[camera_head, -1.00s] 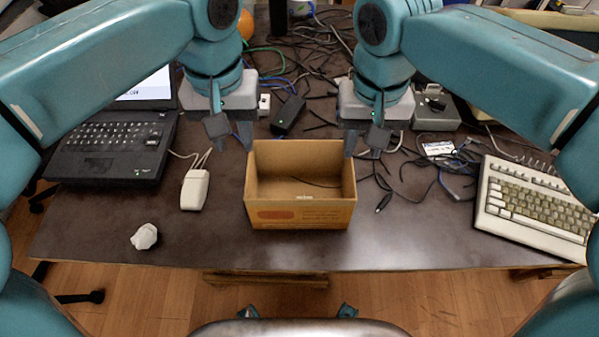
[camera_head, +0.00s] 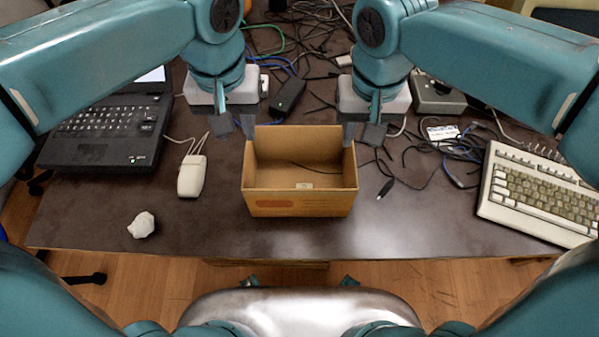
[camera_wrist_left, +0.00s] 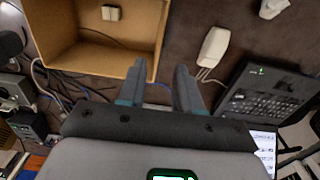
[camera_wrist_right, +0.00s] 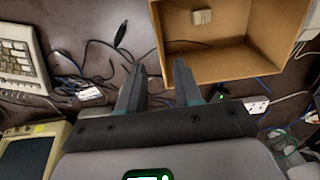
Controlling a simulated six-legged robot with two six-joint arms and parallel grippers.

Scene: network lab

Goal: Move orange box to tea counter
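The orange box (camera_head: 300,207) is an open-topped, orange-brown carton standing upright on the dark table. Contact is unclear. I see no tea counter.
A laptop (camera_head: 108,130) and white mouse (camera_head: 192,176) are left of the box, with crumpled paper (camera_head: 141,225) near the front edge. A beige keyboard (camera_head: 540,195) is at right. Loose cables (camera_head: 430,150) lie behind and right. The table in front of the box is clear.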

